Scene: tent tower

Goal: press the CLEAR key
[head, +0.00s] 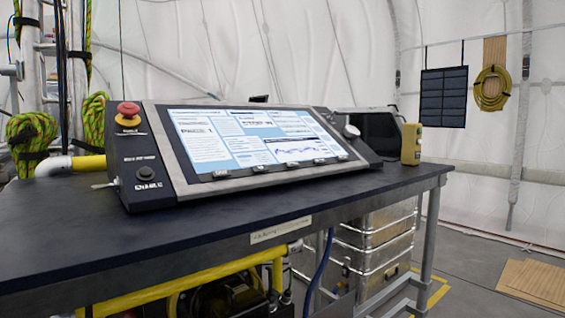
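A dark control console (155,150) with a wide sloped lit screen (250,140) stands on the bench. Several small keys sit along the lower edge of the screen, among them a left one (222,174) and a right one (342,157). Their labels are too small to read, so I cannot tell which is the CLEAR key. A round black button (145,172) is on the console's left panel, with unreadable lettering below it. My gripper is not in view.
A red mushroom button (128,110) tops the console's left side; a pale knob (352,131) is at its right. A yellow handheld box (411,144) stands near the right end of the dark bench (300,197). The bench front strip is clear. Metal cases (375,235) stand underneath.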

